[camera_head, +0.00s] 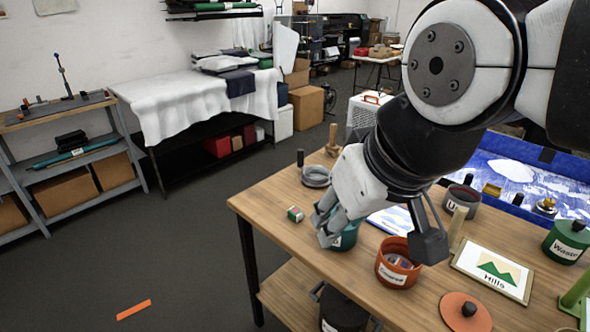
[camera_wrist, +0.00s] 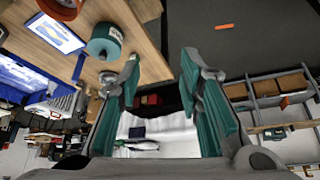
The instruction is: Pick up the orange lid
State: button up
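The orange lid (camera_head: 466,312), a flat disc with a dark knob, lies on the wooden table (camera_head: 262,205) at the bottom right of the head view. I do not see it in the wrist view. My gripper (camera_head: 324,222) is over the table's left part, well to the left of and behind the lid. In the wrist view my gripper (camera_wrist: 160,78) has its fingers wide apart with nothing between them. An open orange pot (camera_head: 390,274) with a label stands between my gripper and the lid.
A framed "Hills" picture (camera_head: 494,270), a grey pot (camera_head: 462,199) and a green "Waste" pot (camera_head: 566,243) stand farther right.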

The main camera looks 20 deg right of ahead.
aim_at(460, 312)
jog(key=z, duration=1.55)
jog(key=k+j, duration=0.1)
jog(key=k, duration=0.45)
jog(key=z, duration=0.05)
